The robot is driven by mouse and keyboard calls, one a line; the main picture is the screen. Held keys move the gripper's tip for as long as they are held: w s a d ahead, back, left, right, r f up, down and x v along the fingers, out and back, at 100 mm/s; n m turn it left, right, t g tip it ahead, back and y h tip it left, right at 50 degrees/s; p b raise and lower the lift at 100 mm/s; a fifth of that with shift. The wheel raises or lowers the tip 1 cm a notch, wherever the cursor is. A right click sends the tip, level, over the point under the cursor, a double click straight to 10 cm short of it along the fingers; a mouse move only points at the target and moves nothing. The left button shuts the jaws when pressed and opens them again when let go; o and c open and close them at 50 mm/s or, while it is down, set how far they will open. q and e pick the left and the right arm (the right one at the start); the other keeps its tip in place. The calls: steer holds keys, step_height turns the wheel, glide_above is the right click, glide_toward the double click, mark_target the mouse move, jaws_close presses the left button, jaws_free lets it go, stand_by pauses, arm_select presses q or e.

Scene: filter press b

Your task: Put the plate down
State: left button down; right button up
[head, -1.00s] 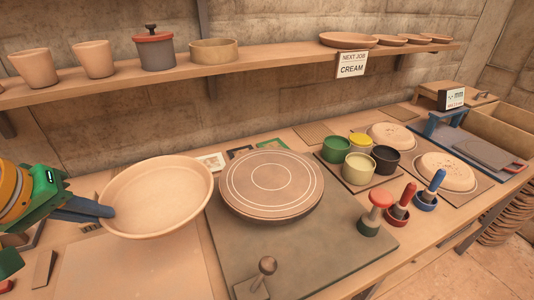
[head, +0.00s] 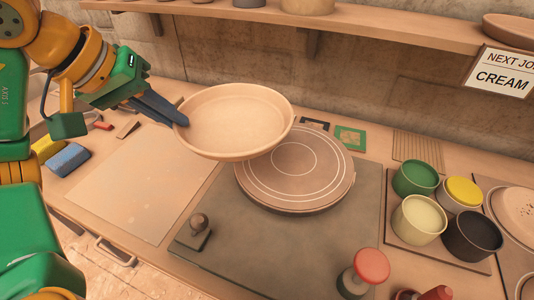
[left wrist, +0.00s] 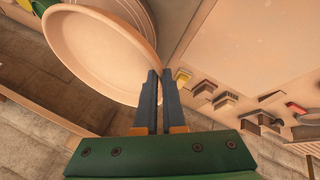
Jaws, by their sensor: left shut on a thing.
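A pale clay plate (head: 235,118) with a raised rim is held in the air at the upper middle of the head view. My left gripper (head: 180,118) is shut on the plate's left rim. The left wrist view shows the plate (left wrist: 100,50) at the fingertips of my left gripper (left wrist: 158,80). In the head view the plate partly covers the far left edge of a round turntable (head: 296,170) marked with pale rings. The turntable sits on a dark grey slab (head: 215,240). My right gripper is not in view.
A pale board (head: 140,185) lies bare left of the slab. A small knobbed tool (head: 197,228) stands on the slab's left part. Glaze pots, including a green one (head: 415,178), and a red-topped stamp (head: 370,266) stand at right. A shelf (head: 350,28) runs above.

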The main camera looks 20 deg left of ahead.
mark_target(213, 123)
arm_select(q)
steer(key=w+d, duration=0.1)
steer(key=w+d+f, duration=0.1)
steer(key=d, duration=0.1)
steer(key=w+d+f, duration=0.1)
steer(key=shift+w+d+f+p, duration=0.25)
steer(key=shift+w+d+p, duration=0.1)
steer(key=shift+w+p, duration=0.05)
steer(key=w+d+f, duration=0.1)
steer(key=d+f, duration=0.1)
steer(key=w+d+f, duration=0.1)
steer(key=f, duration=0.1)
steer(key=shift+w+d, duration=0.3)
steer(key=shift+w, duration=0.05)
steer(key=f, duration=0.3)
steer(key=w+d+f, duration=0.1)
steer(key=f, duration=0.1)
steer(key=shift+w+d+f, duration=0.1)
steer(key=shift+f, duration=0.2)
steer(key=c, duration=1)
jaws_free()
